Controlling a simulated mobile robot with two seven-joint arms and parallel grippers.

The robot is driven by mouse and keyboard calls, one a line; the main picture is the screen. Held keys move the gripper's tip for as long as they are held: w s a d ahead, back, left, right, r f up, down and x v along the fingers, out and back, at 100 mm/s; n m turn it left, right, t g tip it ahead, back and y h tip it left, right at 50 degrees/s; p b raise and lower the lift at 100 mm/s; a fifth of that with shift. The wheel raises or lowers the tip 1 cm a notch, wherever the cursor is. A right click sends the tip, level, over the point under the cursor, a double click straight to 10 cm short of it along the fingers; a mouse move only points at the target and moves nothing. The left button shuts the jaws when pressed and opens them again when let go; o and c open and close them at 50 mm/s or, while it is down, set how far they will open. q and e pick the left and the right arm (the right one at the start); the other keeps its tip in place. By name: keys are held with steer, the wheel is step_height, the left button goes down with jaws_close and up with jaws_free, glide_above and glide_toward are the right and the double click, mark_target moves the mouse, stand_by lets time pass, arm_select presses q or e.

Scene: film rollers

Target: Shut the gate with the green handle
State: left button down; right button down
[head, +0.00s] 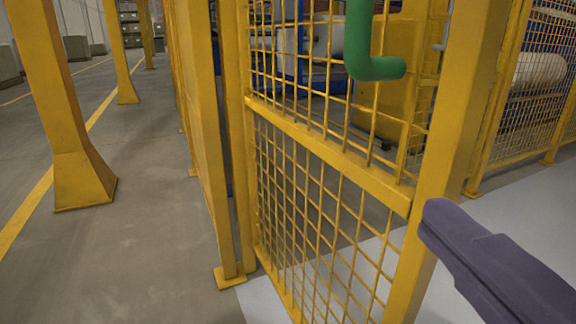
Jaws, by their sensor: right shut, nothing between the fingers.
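The gate (331,160) is a yellow frame with wire mesh and a middle rail. It runs from a footed post on the left towards me, and its thick near upright is at right of centre. It looks swung out at an angle, standing open. The green handle (374,67) is a bent bar on the upper part, near that upright; its top is cut off by the picture edge. My right gripper (430,215) is dark purple, shut and empty. Its tip is at the right side of the near upright, below the handle; I cannot tell whether they touch. My left gripper is out of view.
A footed yellow post (228,276) stands at the gate's far side. A thick yellow column (72,150) stands at left on open grey floor. More mesh fence (533,110) and a pale roll (537,71) are at right. Pale floor lies beneath the gate.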

mark_target(412, 153)
steer(key=w+p, duration=0.1)
steer(key=w, duration=0.2)
steer(key=w+d+p, duration=0.1)
steer(key=w+p, duration=0.1)
steer(key=w, duration=0.2)
steer(key=w+d+p, duration=0.1)
steer(key=w+p, duration=0.1)
steer(key=w, duration=0.2)
steer(key=shift+r, duration=0.1)
steer(key=shift+w+d+p, duration=0.2)
steer(key=shift+d+p, duration=0.1)
steer(key=shift+d, duration=0.1)
